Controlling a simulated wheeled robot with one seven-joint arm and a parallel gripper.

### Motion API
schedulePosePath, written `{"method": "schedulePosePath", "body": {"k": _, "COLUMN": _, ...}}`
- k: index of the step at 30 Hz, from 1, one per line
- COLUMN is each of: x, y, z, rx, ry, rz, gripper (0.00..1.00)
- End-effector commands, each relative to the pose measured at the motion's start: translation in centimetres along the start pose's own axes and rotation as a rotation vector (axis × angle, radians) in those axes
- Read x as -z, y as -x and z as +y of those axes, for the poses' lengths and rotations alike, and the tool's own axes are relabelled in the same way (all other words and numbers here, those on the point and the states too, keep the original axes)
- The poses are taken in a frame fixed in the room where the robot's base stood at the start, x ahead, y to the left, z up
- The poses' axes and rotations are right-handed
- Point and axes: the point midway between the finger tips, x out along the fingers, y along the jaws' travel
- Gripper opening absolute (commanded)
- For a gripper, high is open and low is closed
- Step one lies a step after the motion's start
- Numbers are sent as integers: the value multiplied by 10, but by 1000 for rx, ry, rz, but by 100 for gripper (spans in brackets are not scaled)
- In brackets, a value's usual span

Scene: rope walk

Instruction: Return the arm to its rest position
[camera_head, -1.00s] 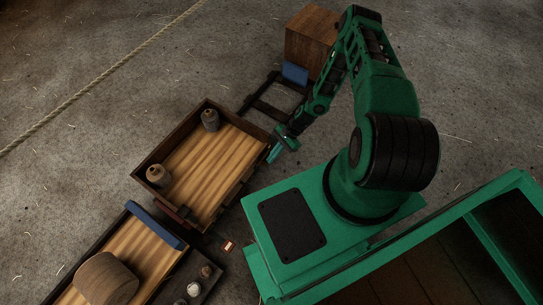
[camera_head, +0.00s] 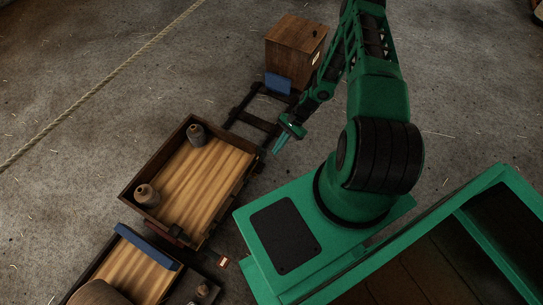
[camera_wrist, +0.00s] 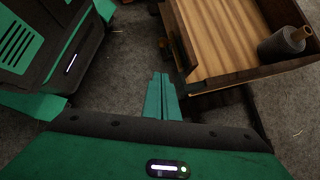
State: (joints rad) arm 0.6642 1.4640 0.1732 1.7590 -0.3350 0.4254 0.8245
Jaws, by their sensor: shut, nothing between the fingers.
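My gripper (camera_head: 281,144) is at the end of my green arm, beside the right side of a wooden cart (camera_head: 168,213) and above the floor. Its two teal fingers are together and hold nothing. In the wrist view the shut fingers of my gripper (camera_wrist: 161,97) point at the grey floor, left of the cart (camera_wrist: 195,61). My arm is bent, with its elbow raised above my base.
A wooden box (camera_head: 291,52) stands behind, near dark rails (camera_head: 256,120). A second cart (camera_head: 112,268) with a blue bar is at lower left. A rope (camera_head: 100,85) crosses the floor.

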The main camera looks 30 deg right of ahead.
Motion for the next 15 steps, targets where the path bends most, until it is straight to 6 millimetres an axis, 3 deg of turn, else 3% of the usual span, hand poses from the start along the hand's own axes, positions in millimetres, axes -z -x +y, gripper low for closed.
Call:
{"method": "schedulePosePath", "body": {"k": 3, "x": 0, "y": 8, "z": -1, "rx": 0, "ry": 1, "rz": 1, "gripper": 0}}
{"method": "schedulePosePath", "body": {"k": 15, "x": -1, "y": 10, "z": -1, "rx": -1, "ry": 2, "rz": 0, "gripper": 0}}
